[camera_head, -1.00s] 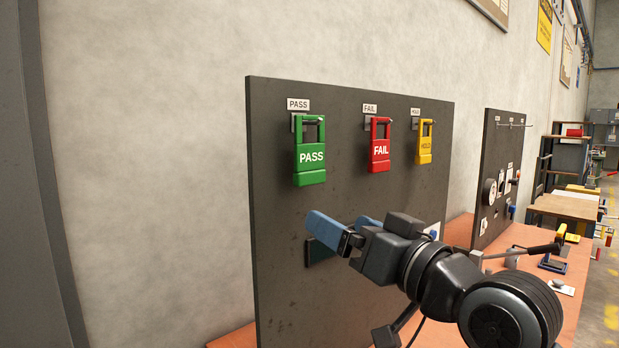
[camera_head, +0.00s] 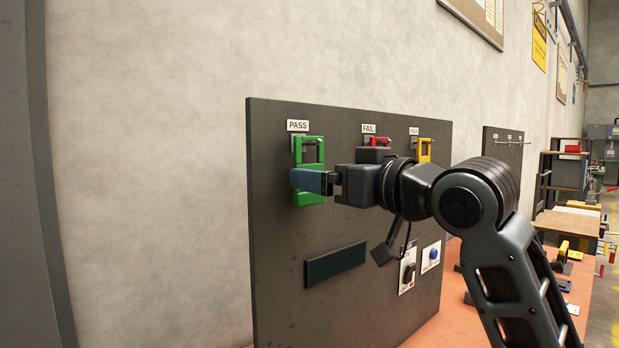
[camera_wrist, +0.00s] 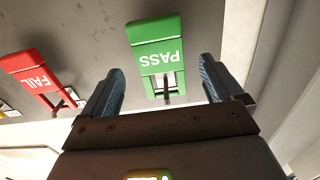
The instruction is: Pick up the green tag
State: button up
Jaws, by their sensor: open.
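The green PASS tag (camera_head: 310,151) hangs from a hook at the upper left of the dark board. My gripper (camera_head: 306,181) is in front of it and hides the tag's middle in the head view. In the wrist view the green tag (camera_wrist: 157,45) appears upside down, beyond and between the two blue fingers of my gripper (camera_wrist: 163,85). The fingers are spread, with nothing between their pads that I can make out. Whether a finger touches the tag cannot be told.
The red FAIL tag (camera_wrist: 36,75) hangs right of the green one on the board (camera_head: 275,270). The yellow HOLD tag (camera_head: 424,150) is farther right. A dark bar (camera_head: 335,264) and small switch plates (camera_head: 407,271) sit lower. The grey wall left of the board is clear.

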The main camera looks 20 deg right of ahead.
aim_at(311, 166)
jog(key=x, duration=0.3)
jog(key=shift+w, duration=0.1)
jog(key=c, duration=1.1)
jog(key=shift+c, duration=0.2)
jog(key=shift+r, duration=0.5)
jog(key=shift+s+r, duration=0.15)
jog(key=shift+s, duration=0.1)
jog(key=b+v, duration=1.4)
jog(key=v, duration=0.3)
jog(key=shift+b, duration=0.35)
